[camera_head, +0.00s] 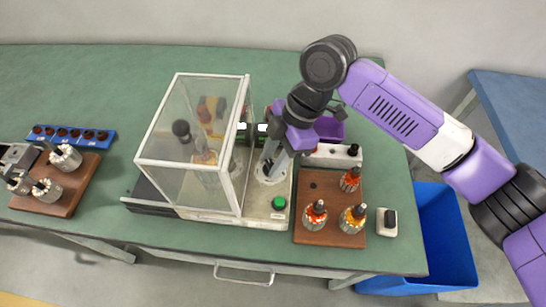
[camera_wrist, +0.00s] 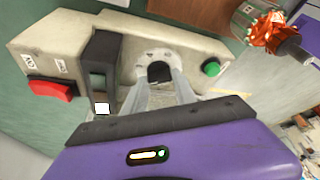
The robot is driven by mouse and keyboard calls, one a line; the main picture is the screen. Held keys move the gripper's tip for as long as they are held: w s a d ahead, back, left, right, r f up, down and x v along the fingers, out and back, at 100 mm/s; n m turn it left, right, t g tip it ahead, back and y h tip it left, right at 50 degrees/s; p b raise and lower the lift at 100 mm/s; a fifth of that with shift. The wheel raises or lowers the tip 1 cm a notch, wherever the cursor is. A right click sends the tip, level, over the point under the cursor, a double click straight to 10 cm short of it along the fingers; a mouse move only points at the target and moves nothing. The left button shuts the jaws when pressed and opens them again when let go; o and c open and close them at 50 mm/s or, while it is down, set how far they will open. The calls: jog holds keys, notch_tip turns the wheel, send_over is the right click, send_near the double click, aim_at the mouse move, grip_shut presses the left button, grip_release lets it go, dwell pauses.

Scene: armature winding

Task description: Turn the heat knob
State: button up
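The heat knob, as far as I can tell, is the small black knob (camera_wrist: 160,72) on a pale round dial plate (camera_wrist: 143,57) in the wrist view. The dial sits on the cream machine base (camera_wrist: 80,38), between a dark upright with a small lit display and a green button. My gripper (camera_wrist: 161,80) reaches down over the dial with one grey finger on each side of the knob. Whether the fingers press on it is not clear. In the head view my gripper (camera_head: 268,170) is over the dial, right of the clear-walled enclosure, and largely hides the knob.
The clear enclosure (camera_head: 160,161) stands close left of my gripper. The green button (camera_head: 279,203) is just in front. A wooden board (camera_head: 317,238) with several armatures lies to the right, a switch box (camera_head: 386,229) beyond it. A red switch (camera_wrist: 50,88) is on the base.

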grip_shut()
jog(key=shift+r+m+p, duration=0.1)
jog(key=shift+m+p, duration=0.3)
jog(key=shift+s+m+t+p, duration=0.1)
jog(key=shift+m+t+p, duration=0.2)
jog(key=shift+m+p, duration=0.35)
jog(key=m+t+p, duration=0.1)
jog(key=m, duration=0.1)
jog(key=m+t+p, duration=0.1)
jog(key=m+p, duration=0.1)
jog(key=m, duration=0.1)
jog(key=shift+s+r+y+p, duration=0.1)
jog(key=shift+s+y+p, duration=0.05)
jog(key=shift+y+p, duration=0.15)
jog(key=m+t+p, duration=0.1)
jog(key=m+p, duration=0.1)
jog(key=m+t+h+p, duration=0.1)
jog(key=m+p, duration=0.1)
jog(key=m, duration=0.1)
jog(key=shift+s+m, duration=0.15)
jog(key=shift+m, duration=0.1)
jog(key=shift+m+t+h+p, duration=0.4)
jog(key=shift+m+p, duration=0.75)
jog(key=shift+m, duration=0.35)
jog(key=shift+f, duration=0.2)
